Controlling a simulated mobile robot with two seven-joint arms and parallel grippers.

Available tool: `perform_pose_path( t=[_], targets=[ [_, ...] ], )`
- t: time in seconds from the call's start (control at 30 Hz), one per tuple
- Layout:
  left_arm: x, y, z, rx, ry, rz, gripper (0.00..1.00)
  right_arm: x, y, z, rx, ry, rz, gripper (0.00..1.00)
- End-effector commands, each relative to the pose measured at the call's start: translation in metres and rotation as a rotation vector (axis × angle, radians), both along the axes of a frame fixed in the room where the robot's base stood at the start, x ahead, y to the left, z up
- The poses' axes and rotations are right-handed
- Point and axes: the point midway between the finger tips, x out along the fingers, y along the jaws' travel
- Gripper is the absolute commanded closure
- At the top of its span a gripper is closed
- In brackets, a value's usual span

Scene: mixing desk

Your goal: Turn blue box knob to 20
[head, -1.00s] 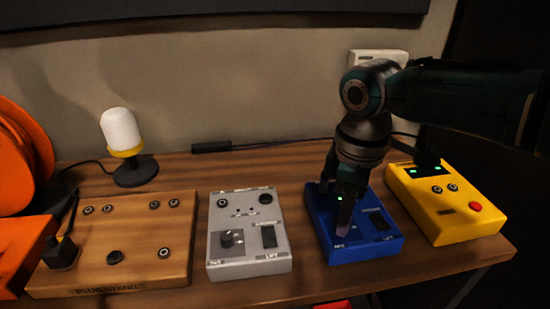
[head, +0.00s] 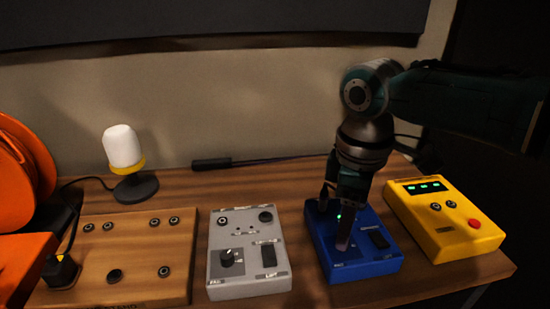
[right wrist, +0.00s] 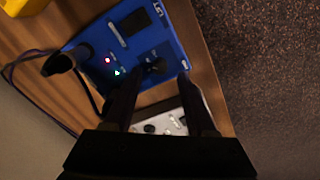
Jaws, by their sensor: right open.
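The blue box (head: 372,268) stands on the desk between the grey box and the yellow box. My right gripper (head: 344,238) points down over its front left part and hides the knob in the head view. In the right wrist view the blue box (right wrist: 150,45) shows its dark round knob (right wrist: 153,66), a dark switch, and small red and green lights. The open fingers of my right gripper (right wrist: 160,77) reach to either side of the knob; contact is not clear. My left gripper is not in view.
The grey box (head: 245,287) with its own knob is to the left, and the yellow box (head: 472,246) is close on the right. A wooden board (head: 135,245), a lamp (head: 123,148) and an orange reel (head: 20,170) stand further left. A black plug (right wrist: 60,62) with a cable is at the blue box.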

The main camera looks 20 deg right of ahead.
Motion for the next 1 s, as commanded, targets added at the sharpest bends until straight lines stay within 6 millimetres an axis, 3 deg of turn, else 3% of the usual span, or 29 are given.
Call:
perform_pose_path(
  t=[0.03,0.2,0.4,0.9,1.0],
  targets=[
    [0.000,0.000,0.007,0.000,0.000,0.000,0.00,0.001,0.000,0.015,0.001,-0.004,0.001,0.44],
    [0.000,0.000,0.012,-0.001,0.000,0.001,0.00,-0.001,0.001,0.048,0.001,-0.003,0.001,0.44],
    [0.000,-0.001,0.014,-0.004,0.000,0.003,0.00,-0.002,0.003,0.069,0.001,-0.002,0.001,0.44],
    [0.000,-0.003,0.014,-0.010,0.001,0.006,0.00,-0.002,0.003,0.071,0.001,0.000,0.000,0.44],
    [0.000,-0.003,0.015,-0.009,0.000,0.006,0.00,-0.007,0.010,0.066,0.009,-0.002,0.009,0.44]
  ],
)
